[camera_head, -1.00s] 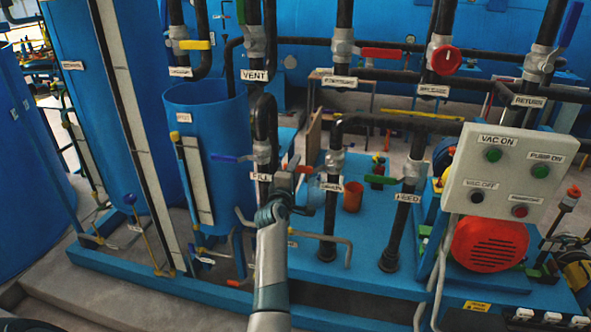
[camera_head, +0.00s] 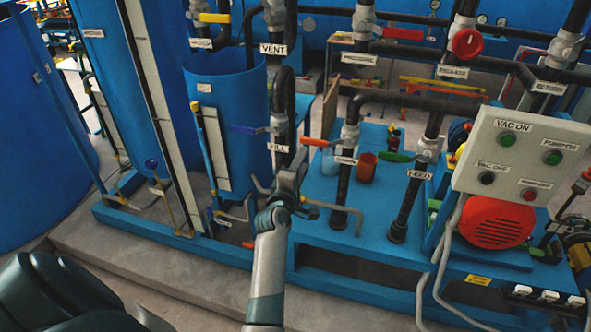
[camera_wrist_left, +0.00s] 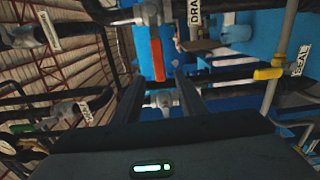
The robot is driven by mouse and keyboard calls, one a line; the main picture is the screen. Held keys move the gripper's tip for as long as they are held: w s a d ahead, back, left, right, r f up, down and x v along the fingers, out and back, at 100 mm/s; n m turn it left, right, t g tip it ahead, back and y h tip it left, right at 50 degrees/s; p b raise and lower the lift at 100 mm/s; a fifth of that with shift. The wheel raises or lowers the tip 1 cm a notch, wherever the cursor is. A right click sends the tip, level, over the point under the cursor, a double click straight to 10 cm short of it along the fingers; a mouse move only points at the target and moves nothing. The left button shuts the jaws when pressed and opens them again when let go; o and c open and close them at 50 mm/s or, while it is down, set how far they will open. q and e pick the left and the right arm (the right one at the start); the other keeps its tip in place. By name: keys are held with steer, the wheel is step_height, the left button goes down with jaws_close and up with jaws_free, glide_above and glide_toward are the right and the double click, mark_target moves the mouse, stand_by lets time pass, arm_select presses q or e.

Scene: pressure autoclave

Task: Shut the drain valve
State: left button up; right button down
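The drain valve (camera_head: 349,136) sits on a black vertical pipe above a label reading DRAIN (camera_head: 346,161). Its orange-red lever (camera_head: 315,142) points left, crosswise to the pipe. In the left wrist view the lever (camera_wrist_left: 157,55) hangs between and beyond the fingertips, with a partly cut-off label (camera_wrist_left: 195,12) beside it. My left gripper (camera_head: 291,178) is below and left of the lever in the head view. In the left wrist view the gripper (camera_wrist_left: 158,88) has its two fingers apart with nothing between them. My right gripper is not in view.
The fill valve's blue lever (camera_head: 249,130) and the feed valve's green lever (camera_head: 394,156) flank the drain valve. A bent grey pipe (camera_head: 340,209) runs near my left gripper. A control box (camera_head: 525,150) stands right.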

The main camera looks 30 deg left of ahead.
arm_select(q)
steer(key=p+v, duration=0.1)
steer(key=v, duration=0.5)
steer(key=shift+p, duration=0.4)
steer(key=shift+s, duration=0.1)
